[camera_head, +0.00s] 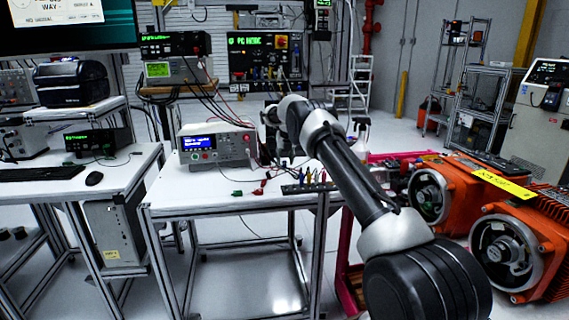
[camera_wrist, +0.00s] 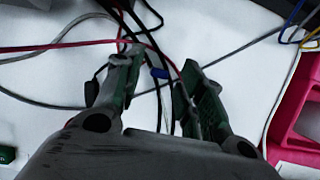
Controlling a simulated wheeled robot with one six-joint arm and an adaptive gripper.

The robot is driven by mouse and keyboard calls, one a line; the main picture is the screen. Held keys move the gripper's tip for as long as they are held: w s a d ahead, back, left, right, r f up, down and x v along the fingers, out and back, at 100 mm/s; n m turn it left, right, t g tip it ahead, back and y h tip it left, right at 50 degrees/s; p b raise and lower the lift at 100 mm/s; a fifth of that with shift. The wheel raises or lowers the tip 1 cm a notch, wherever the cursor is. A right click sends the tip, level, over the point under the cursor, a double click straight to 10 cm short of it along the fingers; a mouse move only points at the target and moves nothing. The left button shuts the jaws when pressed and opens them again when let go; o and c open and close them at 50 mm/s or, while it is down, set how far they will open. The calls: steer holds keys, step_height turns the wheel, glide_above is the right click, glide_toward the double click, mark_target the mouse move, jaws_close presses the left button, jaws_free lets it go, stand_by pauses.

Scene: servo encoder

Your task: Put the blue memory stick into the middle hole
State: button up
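My gripper (camera_wrist: 162,62) is open in the wrist view, with its two green-padded fingers apart above the white table. A small blue piece (camera_wrist: 159,72), which looks like the blue memory stick, shows between the fingertips. Gaps show on both sides of it, so the fingers do not appear to touch it. Its height relative to the fingertips is hard to judge. In the head view my arm reaches over the white table (camera_head: 185,202), and my gripper cannot be made out clearly there. I cannot identify the middle hole in either view.
Red, black and grey cables (camera_wrist: 60,46) cross the table near my fingers. A bench instrument (camera_head: 217,146) stands on the table, with colored leads (camera_head: 312,182) at its right front. A pink-red frame (camera_wrist: 300,110) lies right of the table. Orange motors (camera_head: 515,235) stand farther right.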

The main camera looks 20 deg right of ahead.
steer(key=s+a+r+m, duration=0.1)
steer(key=s+r+m, duration=0.2)
steer(key=s+r, duration=0.5)
steer(key=s+a+r+m, duration=0.1)
steer(key=s+r+m, duration=0.3)
steer(key=r, duration=0.8)
steer(key=s+a+r+m, duration=0.1)
steer(key=s+r+m, duration=0.35)
steer(key=s, duration=0.45)
steer(key=s+a+r+m, duration=0.1)
steer(key=s+r+m, duration=0.35)
steer(key=s, duration=0.35)
steer(key=s+a+r+m, duration=0.15)
steer(key=s+m, duration=0.65)
steer(key=s, duration=1.1)
steer(key=s+f+m, duration=0.4)
steer(key=s, duration=0.5)
steer(key=s+f+m+y, duration=0.1)
steer(key=s+f+m, duration=0.3)
steer(key=s, duration=0.5)
steer(key=shift+a+f+m, duration=0.2)
steer(key=shift+a+m, duration=0.25)
steer(key=shift+m, duration=0.35)
steer(key=shift+o, duration=0.5)
